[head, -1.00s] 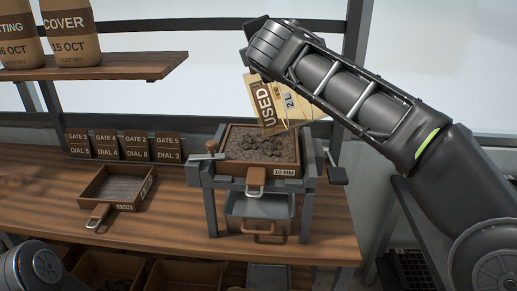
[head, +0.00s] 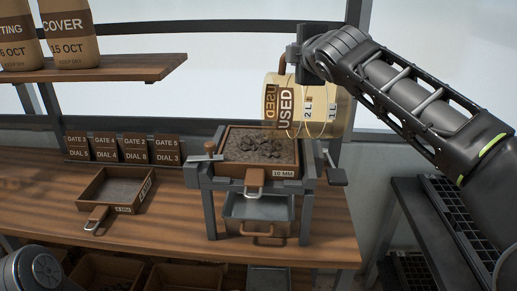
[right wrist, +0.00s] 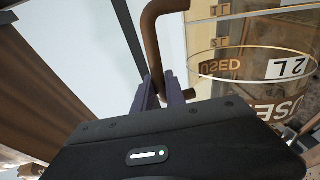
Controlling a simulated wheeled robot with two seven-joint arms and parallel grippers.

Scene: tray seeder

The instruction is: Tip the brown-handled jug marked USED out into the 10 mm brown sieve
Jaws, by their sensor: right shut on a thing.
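The clear, amber-tinted jug marked USED (head: 318,108) hangs above and behind the right part of the 10 mm brown sieve (head: 287,173). It lies roughly on its side, its 2 L end to the left. Its brown handle (right wrist: 152,45) is on the upper side, and my right gripper (right wrist: 165,92) is shut on it. The jug also shows at the right of the right wrist view (right wrist: 265,70); I cannot tell how much it holds. Dark crumbly soil with lumps (head: 262,147) lies in the sieve. My left gripper is out of view.
The sieve sits on a grey stand (head: 205,185) with a grey brown-handled tub (head: 238,211) below. A 4 mm sieve (head: 90,207) lies left on the bench. Gate cards (head: 118,147) stand behind it. A shelf (head: 110,68) holds bags above.

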